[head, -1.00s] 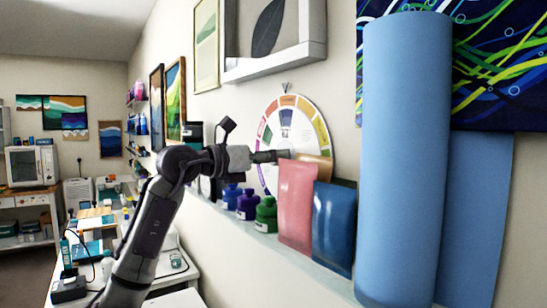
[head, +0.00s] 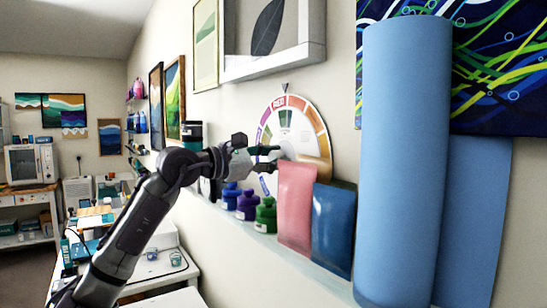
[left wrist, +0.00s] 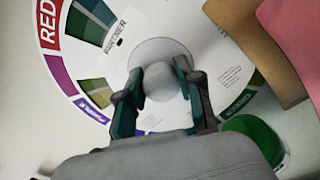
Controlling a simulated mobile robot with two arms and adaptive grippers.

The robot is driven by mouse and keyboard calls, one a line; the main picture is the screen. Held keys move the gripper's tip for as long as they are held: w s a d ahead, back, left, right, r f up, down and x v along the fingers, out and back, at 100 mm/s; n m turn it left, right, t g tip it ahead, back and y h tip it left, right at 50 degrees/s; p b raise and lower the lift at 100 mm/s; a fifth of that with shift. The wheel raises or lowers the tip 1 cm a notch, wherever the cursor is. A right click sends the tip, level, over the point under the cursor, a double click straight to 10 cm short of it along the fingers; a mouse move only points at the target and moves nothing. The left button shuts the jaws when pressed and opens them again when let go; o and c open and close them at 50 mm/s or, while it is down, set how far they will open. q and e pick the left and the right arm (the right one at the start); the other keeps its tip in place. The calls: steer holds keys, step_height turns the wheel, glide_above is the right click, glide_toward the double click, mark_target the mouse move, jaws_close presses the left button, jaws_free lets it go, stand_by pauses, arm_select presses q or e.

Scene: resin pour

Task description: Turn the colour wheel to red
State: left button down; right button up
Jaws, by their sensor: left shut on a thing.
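The colour wheel (head: 312,143) hangs on the wall, a round white disc with coloured segments and printed labels. A small dark pointer (head: 285,87) sits at its top edge. The red segment (head: 278,103) is at the top, just left of beneath the pointer, with orange to its right and purple to its left. My left gripper (head: 272,158) is at the wheel's centre. In the left wrist view its fingers are shut on the round white knob (left wrist: 160,83), and the red segment (left wrist: 48,22) shows at upper left. The wheel's lower part is hidden by pouches. My right gripper is out of view.
Below the wheel, a narrow shelf holds blue (head: 230,196), purple (head: 247,204) and green (head: 266,215) bottles, then a pink pouch (head: 295,205) and a blue pouch (head: 333,225). A large blue roll (head: 402,160) stands at right. Framed pictures hang above.

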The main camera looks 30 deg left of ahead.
arm_select(q)
steer(key=shift+m, duration=1.1)
steer(key=c, duration=0.7)
jaws_free()
steer(key=shift+c, duration=0.2)
steer(key=v, duration=1.2)
steer(key=shift+f, duration=0.1)
